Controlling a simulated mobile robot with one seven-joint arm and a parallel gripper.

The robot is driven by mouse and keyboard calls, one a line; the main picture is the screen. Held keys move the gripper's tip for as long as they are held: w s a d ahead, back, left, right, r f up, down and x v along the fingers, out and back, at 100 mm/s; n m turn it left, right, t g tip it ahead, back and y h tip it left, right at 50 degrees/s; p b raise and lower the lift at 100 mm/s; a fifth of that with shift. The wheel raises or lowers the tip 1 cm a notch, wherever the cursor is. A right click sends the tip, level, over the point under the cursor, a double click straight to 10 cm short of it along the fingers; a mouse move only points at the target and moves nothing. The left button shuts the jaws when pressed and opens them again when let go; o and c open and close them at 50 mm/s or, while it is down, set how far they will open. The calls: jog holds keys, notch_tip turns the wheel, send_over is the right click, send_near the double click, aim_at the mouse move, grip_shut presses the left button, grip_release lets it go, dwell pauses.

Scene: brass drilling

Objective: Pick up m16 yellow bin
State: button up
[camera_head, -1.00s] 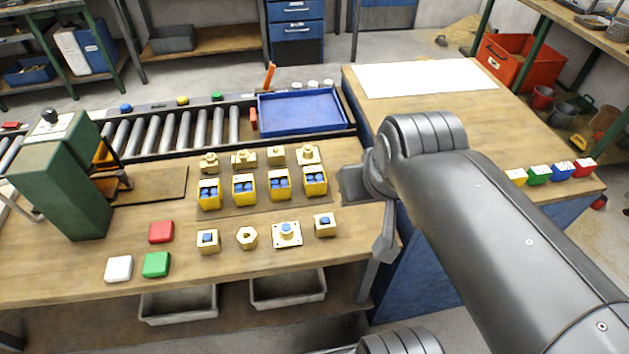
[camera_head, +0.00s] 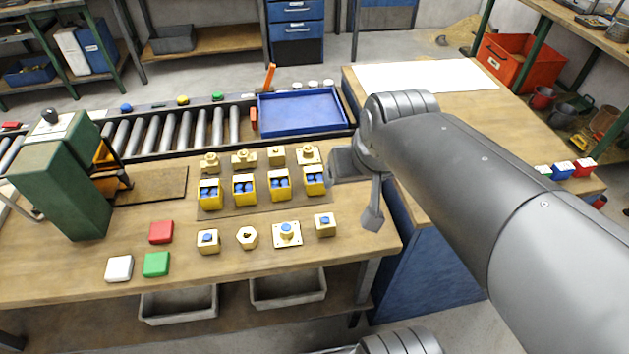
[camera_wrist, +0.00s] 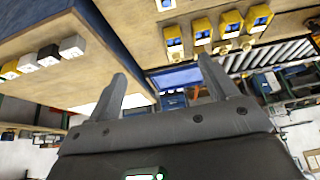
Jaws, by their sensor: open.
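Several yellow bins with blue inside stand in a row on a brown mat on the workbench: the leftmost (camera_head: 210,194), two middle ones (camera_head: 244,190) (camera_head: 279,185) and the rightmost (camera_head: 314,180). I cannot read any label, so I cannot tell which is m16. The row also shows at the top of the wrist view, with one bin (camera_wrist: 201,31) beyond the fingers. My gripper (camera_wrist: 162,70) is open and empty, its two fingers apart.
Brass parts stand behind the bins; more stand in front, including a flanged one (camera_head: 287,233). Red (camera_head: 161,232), white (camera_head: 119,268) and green (camera_head: 156,264) blocks lie front left. A green press (camera_head: 62,185) stands left. A blue tray (camera_head: 301,111) lies behind.

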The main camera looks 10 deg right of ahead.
jog(key=w+f, duration=0.6)
jog(key=w, duration=0.6)
jog(key=g, duration=0.1)
send_near(313, 180)
jog(key=shift+w+d+f, duration=0.1)
jog(key=shift+d+f, duration=0.2)
jog(key=shift+f, duration=0.4)
jog(key=shift+a+x, duration=0.15)
jog(key=shift+x, duration=1.2)
jog(key=shift+a+x, duration=0.1)
jog(key=shift+x, duration=1.2)
jog(key=shift+w, duration=0.1)
jog(key=c, duration=1.1)
